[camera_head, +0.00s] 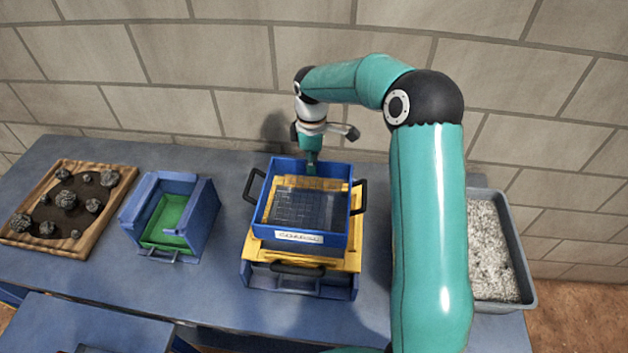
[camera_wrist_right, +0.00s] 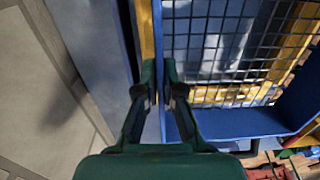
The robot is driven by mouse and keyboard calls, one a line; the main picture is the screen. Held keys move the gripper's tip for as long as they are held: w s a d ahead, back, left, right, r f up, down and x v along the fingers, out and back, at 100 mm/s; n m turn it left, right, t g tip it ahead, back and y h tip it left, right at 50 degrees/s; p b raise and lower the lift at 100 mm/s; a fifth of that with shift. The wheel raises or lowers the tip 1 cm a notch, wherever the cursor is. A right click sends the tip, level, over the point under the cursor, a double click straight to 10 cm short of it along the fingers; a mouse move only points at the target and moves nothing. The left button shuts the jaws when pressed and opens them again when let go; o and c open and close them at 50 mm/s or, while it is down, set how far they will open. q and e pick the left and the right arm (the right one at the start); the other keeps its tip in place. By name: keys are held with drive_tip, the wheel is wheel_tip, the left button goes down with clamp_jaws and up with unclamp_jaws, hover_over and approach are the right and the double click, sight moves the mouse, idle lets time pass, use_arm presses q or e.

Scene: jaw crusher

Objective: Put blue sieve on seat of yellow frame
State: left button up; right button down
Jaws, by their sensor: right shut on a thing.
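The blue sieve (camera_head: 309,233), a square tray with a mesh floor, black side handles and a white label, is over the yellow frame (camera_head: 350,262). I cannot tell whether it rests on the seat or hangs just above it. My right gripper (camera_head: 311,170) is shut on the sieve's far wall. In the right wrist view the gripper (camera_wrist_right: 160,85) pinches the blue wall of the sieve (camera_wrist_right: 255,122), with the mesh to the right and a yellow strip of the frame (camera_wrist_right: 146,35) beside the wall. My left gripper is not in view.
A blue drawer with a black handle (camera_head: 298,270) is under the yellow frame. To the left stand a blue box with a green inside (camera_head: 170,218) and a wooden tray of dark rocks (camera_head: 92,232). A grey bin of pale gravel (camera_head: 515,240) is at the right. A wall is behind.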

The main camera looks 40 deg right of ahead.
sight(312, 177)
drive_tip(key=shift+f+b, duration=1.65)
drive_tip(key=shift+f, duration=0.75)
drive_tip(key=shift+r, duration=0.15)
drive_tip(key=c, duration=1.8)
unclamp_jaws()
drive_tip(key=o, duration=0.5)
